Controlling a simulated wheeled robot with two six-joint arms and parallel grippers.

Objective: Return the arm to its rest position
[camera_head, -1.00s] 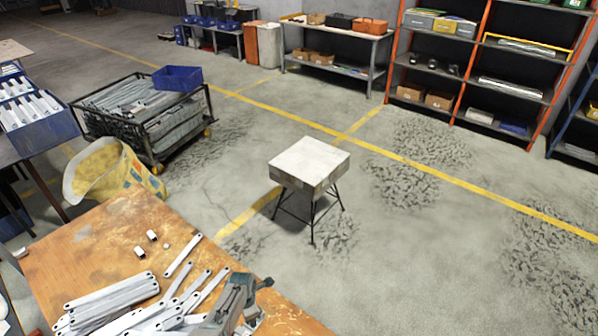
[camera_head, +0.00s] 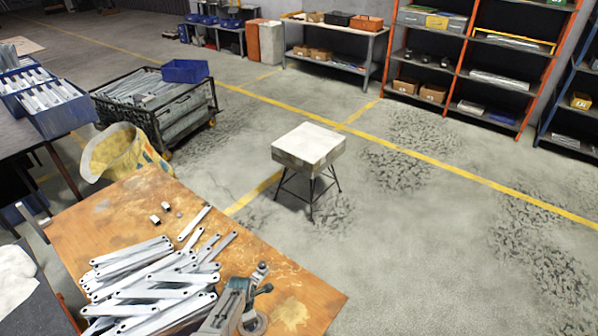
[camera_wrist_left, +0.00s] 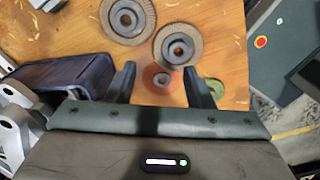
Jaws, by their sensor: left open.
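My left gripper (camera_wrist_left: 159,70) shows in the left wrist view. Its two dark fingers are apart, with no object held between them. Past the fingertips are an orange tabletop (camera_wrist_left: 215,25) and round discs, including a large grey disc (camera_wrist_left: 176,45) and a small reddish disc (camera_wrist_left: 157,79). My right gripper is in neither view. Several galvanized brackets (camera_head: 150,285) lie in a loose pile on the orange workbench (camera_head: 100,215) in the head view.
A yellow bag (camera_head: 120,150), a black cart (camera_head: 155,100) and a stool (camera_head: 308,145) stand beyond. In the wrist view a dark blue box (camera_wrist_left: 65,75) is close on the left. Floor right of the stool is clear.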

